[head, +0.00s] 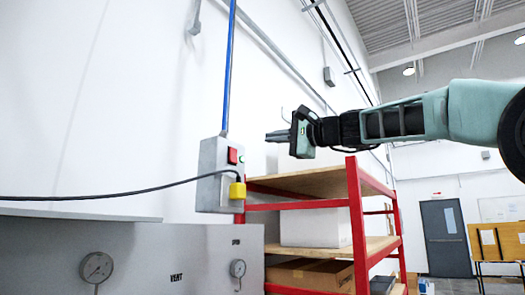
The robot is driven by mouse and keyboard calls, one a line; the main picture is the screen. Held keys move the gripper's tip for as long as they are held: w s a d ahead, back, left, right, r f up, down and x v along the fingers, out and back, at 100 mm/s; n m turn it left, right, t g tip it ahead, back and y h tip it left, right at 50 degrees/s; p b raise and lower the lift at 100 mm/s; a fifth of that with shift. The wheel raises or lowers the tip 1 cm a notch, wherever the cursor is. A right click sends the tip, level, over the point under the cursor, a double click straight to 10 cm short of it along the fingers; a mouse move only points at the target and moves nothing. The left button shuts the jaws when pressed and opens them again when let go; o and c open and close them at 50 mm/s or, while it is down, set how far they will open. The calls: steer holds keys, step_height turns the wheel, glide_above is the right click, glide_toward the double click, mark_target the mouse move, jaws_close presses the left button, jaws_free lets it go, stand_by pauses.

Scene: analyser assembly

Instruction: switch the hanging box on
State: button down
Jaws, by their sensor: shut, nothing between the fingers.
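The hanging box (212,174) is a grey control box at the lower end of a blue pole (229,70). Its right-hand face carries a red button (232,156), a small green button (241,159) and a yellow part (238,190) below them. My gripper (268,136) is shut and empty. It points left, a little above and to the right of the box in the picture, apart from it. I cannot tell how far it is from the buttons in depth.
A red-framed shelf (357,215) with wooden boards stands below my arm, holding a white box (315,228) and a cardboard box (310,274). A grey panel with gauges (97,267) is at lower left. A white wall rises behind.

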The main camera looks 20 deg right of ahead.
steer(key=shift+r+b+v, duration=0.2)
steer(key=shift+v, duration=0.55)
steer(key=shift+r+b+v, duration=0.15)
steer(key=shift+b+v, duration=0.05)
steer(key=shift+v, duration=0.55)
